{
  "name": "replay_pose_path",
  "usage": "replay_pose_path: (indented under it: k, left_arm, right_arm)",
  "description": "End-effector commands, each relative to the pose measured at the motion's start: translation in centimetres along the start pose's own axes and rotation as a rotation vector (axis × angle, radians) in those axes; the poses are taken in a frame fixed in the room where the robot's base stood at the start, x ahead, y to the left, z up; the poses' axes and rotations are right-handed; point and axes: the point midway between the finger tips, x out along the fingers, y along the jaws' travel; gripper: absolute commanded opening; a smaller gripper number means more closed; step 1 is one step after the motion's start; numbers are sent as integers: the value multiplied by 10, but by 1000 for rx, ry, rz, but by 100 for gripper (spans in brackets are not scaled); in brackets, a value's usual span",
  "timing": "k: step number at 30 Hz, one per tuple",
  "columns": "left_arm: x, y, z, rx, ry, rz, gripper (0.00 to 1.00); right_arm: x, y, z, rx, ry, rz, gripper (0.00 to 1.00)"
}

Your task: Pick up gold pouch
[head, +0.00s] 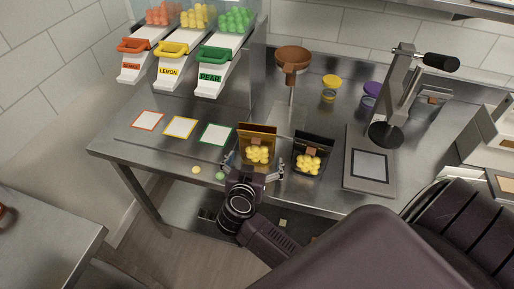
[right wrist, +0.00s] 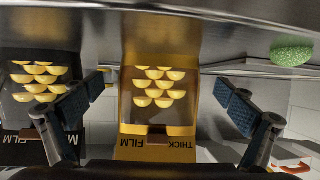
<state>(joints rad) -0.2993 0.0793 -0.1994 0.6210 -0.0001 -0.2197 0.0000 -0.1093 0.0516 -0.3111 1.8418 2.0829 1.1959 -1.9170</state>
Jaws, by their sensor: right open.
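The gold pouch (head: 257,131) stands on the steel table, with yellow candies showing in its window. In the right wrist view the gold pouch (right wrist: 182,103) appears upside down, with "THICK FILM" lettering, between my two fingers. My right gripper (head: 254,163) is open at the near side of the gold pouch, one finger towards each side. The right wrist view shows a gap between each finger of the right gripper (right wrist: 158,88) and the pouch. My left gripper is not in view.
A black pouch (head: 325,146) with yellow candies stands just right of the gold one, close to my right finger. A yellow candy (head: 196,170) and a green candy (head: 220,176) lie to the left. A lever press (head: 386,134) stands further right.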

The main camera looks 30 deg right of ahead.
Motion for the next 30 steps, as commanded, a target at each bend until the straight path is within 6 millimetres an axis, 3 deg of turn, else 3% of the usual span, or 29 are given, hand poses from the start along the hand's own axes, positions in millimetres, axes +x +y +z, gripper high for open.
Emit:
replay_pose_path:
  k: [3, 10, 22, 30]
  left_arm:
    - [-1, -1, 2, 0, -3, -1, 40]
    - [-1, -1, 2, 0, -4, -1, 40]
    - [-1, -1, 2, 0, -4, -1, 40]
    - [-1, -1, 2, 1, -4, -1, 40]
  right_arm:
    - [10, 0, 0, 0, 0, -1, 99]
    - [11, 0, 0, 1, 0, -1, 99]
    - [10, 0, 1, 1, 0, -1, 55]
    - [10, 0, 0, 1, 0, -1, 55]
